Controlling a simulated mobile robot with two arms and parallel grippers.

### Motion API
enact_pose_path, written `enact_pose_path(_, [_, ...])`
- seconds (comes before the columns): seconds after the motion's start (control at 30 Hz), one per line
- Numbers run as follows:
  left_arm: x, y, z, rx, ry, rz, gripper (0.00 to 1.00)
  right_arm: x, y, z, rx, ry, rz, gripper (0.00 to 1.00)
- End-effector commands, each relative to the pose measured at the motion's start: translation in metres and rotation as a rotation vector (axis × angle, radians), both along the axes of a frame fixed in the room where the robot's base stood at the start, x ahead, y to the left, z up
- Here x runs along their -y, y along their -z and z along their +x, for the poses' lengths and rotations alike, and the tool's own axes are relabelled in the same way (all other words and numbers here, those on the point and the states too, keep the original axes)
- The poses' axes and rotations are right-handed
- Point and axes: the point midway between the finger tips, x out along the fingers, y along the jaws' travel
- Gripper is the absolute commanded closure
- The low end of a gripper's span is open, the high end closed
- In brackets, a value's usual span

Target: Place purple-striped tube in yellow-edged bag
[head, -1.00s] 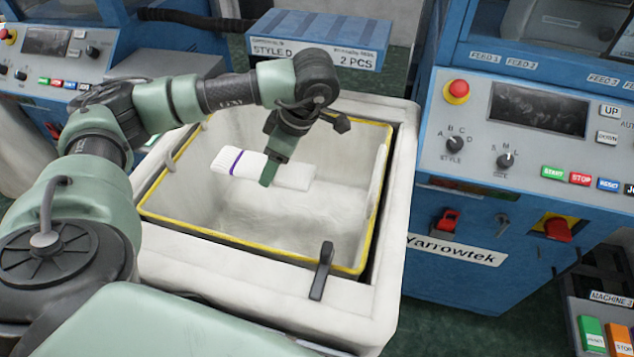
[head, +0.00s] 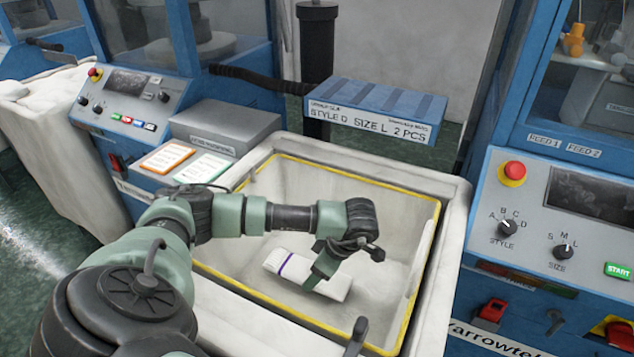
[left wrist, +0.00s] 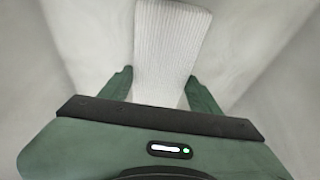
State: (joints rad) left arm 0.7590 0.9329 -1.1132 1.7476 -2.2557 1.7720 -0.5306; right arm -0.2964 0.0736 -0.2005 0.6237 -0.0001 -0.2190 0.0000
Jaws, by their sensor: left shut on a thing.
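The purple-striped tube (head: 285,263) is a flat white ribbed knit with one purple band near its left end. My left gripper (head: 313,283) is shut on its right part and holds it inside the yellow-edged bag (head: 400,217), below the rim. The bag is a pale open liner with a yellow edge in a white frame. In the left wrist view the white tube (left wrist: 170,40) lies between the two green fingers; the purple band does not show there. I cannot tell whether the tube touches the bag's floor.
A blue sign (head: 375,112) reading "STYLE D SIZE L 2 PCS" stands behind the bag. Blue machines with control panels stand left (head: 128,100) and right (head: 560,215). Two cards, orange-edged (head: 165,157) and green-edged (head: 203,168), lie left of the bag.

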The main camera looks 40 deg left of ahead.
Motion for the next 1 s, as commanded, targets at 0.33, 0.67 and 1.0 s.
enact_pose_path(0.33, [0.000,0.040,-0.001,-0.001,0.001,0.000,0.75,0.006,-0.002,-0.004,-0.006,-0.002,-0.008,0.15])
enact_pose_path(0.67, [0.000,0.044,-0.001,-0.001,0.001,0.000,0.35,0.007,0.002,-0.006,-0.009,-0.002,-0.009,0.15])
enact_pose_path(1.0, [0.000,0.042,-0.001,-0.001,0.000,0.000,0.16,0.007,0.001,-0.006,-0.010,-0.002,-0.010,0.15])
